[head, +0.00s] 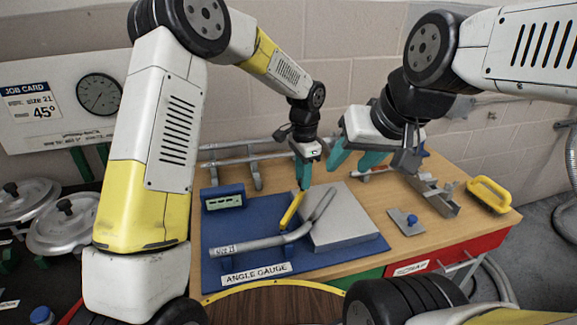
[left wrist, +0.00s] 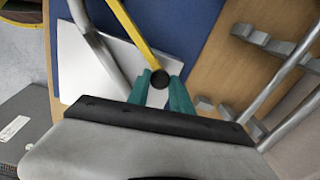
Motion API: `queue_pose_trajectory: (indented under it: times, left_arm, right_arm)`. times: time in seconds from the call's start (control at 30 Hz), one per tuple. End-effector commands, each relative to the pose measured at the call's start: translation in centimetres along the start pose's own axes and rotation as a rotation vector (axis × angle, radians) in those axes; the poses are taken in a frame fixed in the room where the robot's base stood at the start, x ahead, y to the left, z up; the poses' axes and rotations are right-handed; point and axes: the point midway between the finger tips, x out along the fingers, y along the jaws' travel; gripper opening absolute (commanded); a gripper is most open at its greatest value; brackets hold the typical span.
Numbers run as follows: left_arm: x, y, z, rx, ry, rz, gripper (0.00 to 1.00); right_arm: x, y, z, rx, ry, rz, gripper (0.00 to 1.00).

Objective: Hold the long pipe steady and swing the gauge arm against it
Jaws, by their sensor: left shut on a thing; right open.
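The long grey pipe (head: 265,242) lies bent on the blue angle gauge mat (head: 225,263); its angled leg rises over a light grey block (head: 345,225). It also shows in the left wrist view (left wrist: 96,45). The yellow gauge arm (head: 289,214) stands to the left of the pipe's angled leg, with a visible gap between them. My left gripper (head: 305,180) is shut at the far end of the gauge arm, on its black knob (left wrist: 160,78). My right gripper (head: 354,163) is open and empty, above the table behind the block, not touching the pipe.
A blue digital readout (head: 223,198) stands on the mat's left. A rack with straight pipes (head: 240,160) is at the back. A metal plate with a blue knob (head: 407,221), a grey channel piece (head: 436,195) and a yellow handle (head: 490,194) occupy the right side. The job card (head: 32,103) reads 45°.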

Motion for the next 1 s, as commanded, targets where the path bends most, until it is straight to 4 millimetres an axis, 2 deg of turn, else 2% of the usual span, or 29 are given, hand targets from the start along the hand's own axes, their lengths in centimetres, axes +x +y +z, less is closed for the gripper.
queue_pose_trajectory:
  times: [0.4, 0.93, 0.97, 1.0]
  left_arm:
    - [-0.1, 1.9, -1.7, 0.181, 0.002, -0.002, 0.0]
    - [-0.1, 2.2, -1.9, 0.201, 0.003, -0.002, 0.0]
    - [-0.1, 2.2, -1.9, 0.201, 0.003, -0.002, 0.32]
    - [-0.1, 2.2, -1.9, 0.201, 0.003, -0.002, 0.4]
  right_arm:
    - [0.0, 0.0, 0.0, 0.0, 0.0, 0.0, 0.46]
    - [0.0, 0.0, 0.0, 0.0, 0.0, 0.0, 0.46]
    - [0.0, 0.0, 0.0, 0.0, 0.0, 0.0, 0.46]
    - [0.0, 0.0, 0.0, 0.0, 0.0, 0.0, 0.46]
